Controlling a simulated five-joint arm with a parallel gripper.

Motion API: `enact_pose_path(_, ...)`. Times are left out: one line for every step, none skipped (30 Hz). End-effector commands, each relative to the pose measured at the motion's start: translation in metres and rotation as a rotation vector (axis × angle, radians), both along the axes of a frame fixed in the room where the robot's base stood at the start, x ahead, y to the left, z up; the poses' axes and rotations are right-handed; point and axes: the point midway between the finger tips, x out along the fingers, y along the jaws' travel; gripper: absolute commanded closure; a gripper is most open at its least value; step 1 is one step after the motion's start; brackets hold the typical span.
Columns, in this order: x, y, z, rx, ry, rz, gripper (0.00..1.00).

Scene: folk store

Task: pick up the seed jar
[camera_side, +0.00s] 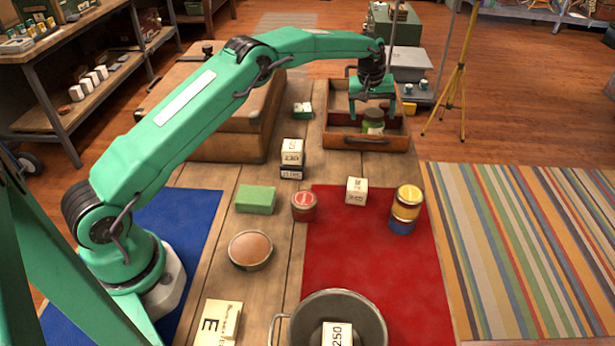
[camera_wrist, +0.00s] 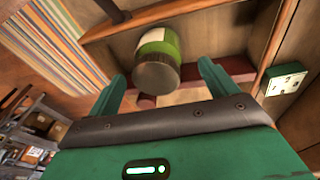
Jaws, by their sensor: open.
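The seed jar appears to be the green jar (camera_side: 373,126) with a dark lid and a pale label, standing inside an open wooden tray (camera_side: 345,142) at the far end of the table. My gripper (camera_side: 372,108) is over the tray, just above the jar, pointing down, open and empty. In the wrist view the jar (camera_wrist: 160,45) shows its lid toward me, lying between and beyond the two open fingers. Contact between fingers and jar cannot be made out.
A wooden case (camera_side: 235,143) stands left of the tray. Nearer are labelled white blocks (camera_side: 292,152), a green block (camera_side: 256,199), a red tin (camera_side: 304,206), stacked yellow tins (camera_side: 407,202) and a metal pot (camera_side: 372,312). The red mat's middle is clear.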

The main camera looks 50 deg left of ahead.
Motion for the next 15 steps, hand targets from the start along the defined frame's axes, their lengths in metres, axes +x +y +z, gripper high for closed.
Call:
enact_pose_path(0.001, 0.000, -0.007, 0.000, 0.001, 0.000, 0.15)
enact_pose_path(0.002, 0.000, -0.009, 0.000, 0.001, 0.000, 0.15)
enact_pose_path(0.003, 0.000, -0.012, 0.000, 0.000, 0.000, 0.15)
enact_pose_path(0.003, 0.000, -0.014, 0.000, 0.000, 0.000, 0.15)
enact_pose_path(0.004, 0.000, -0.016, 0.001, -0.001, 0.000, 0.15)
enact_pose_path(0.004, 0.000, -0.018, 0.001, -0.001, 0.000, 0.15)
enact_pose_path(0.004, 0.000, -0.019, 0.000, -0.001, 0.000, 0.15)
enact_pose_path(0.004, 0.000, -0.019, 0.000, -0.001, 0.000, 0.15)
enact_pose_path(0.004, 0.000, -0.019, 0.000, -0.001, 0.000, 0.15)
enact_pose_path(0.004, 0.000, -0.019, 0.000, -0.001, 0.000, 0.15)
enact_pose_path(0.004, 0.000, -0.019, 0.000, -0.001, 0.000, 0.15)
enact_pose_path(0.004, 0.000, -0.019, 0.000, -0.001, 0.000, 0.15)
enact_pose_path(0.004, 0.000, -0.019, 0.000, -0.001, 0.000, 0.15)
enact_pose_path(0.004, 0.000, -0.019, 0.000, -0.001, 0.000, 0.15)
enact_pose_path(0.004, 0.000, -0.019, 0.000, -0.001, 0.000, 0.15)
